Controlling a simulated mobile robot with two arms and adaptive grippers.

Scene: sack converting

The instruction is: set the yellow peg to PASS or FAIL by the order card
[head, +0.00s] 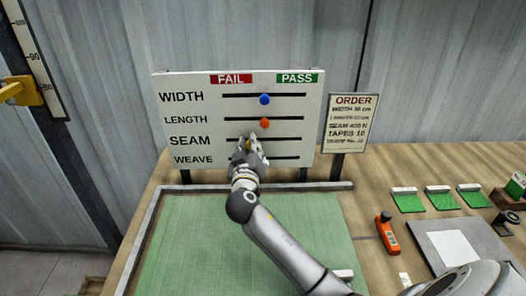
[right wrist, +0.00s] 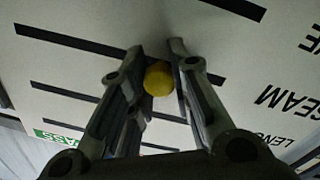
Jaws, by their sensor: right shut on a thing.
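The white board (head: 205,100) has a red FAIL label at top left, a green PASS label at top right, and slots marked WIDTH, LENGTH, SEAM and WEAVE. My right gripper (head: 249,145) is at the SEAM slot, shut on the yellow peg (right wrist: 158,79). In the right wrist view the peg sits between the fingertips (right wrist: 160,62). In the head view the gripper mostly hides it, left of the slot's middle. The order card (head: 351,122), right of the board, reads WIDTH 36 cm and SEAM 400 N; other lines are hard to read. My left gripper is not in view.
A blue peg (head: 264,99) and an orange peg (head: 264,123) sit near mid-slot on WIDTH and LENGTH, just above my gripper. A green mat (head: 190,245) lies below the board. An orange handheld device (head: 387,233) and green pieces (head: 441,201) lie to the right.

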